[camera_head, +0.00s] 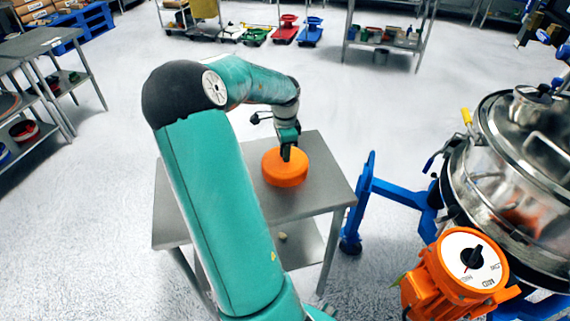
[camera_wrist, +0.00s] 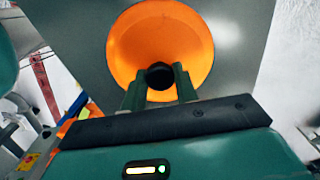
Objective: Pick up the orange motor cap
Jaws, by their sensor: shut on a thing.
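The orange motor cap (camera_head: 284,171) is a round, shallow piece on the steel table (camera_head: 325,180) in the head view. In the wrist view the cap (camera_wrist: 160,40) shows a wide orange face with a dark knob (camera_wrist: 159,76) near its lower edge. My gripper (camera_head: 287,153) is over the cap, pointing down. In the wrist view the two green fingers of my gripper (camera_wrist: 158,88) stand on either side of the dark knob and are shut on it. The cap looks level and at table height; I cannot tell whether it still touches the table.
The steel sifter (camera_head: 520,180) with its orange motor (camera_head: 455,275) and blue frame (camera_head: 390,195) stands to the right. A shelf rack (camera_head: 385,45) and colored carts (camera_head: 285,30) are at the back. Another table (camera_head: 35,45) is at the left. Open floor lies between.

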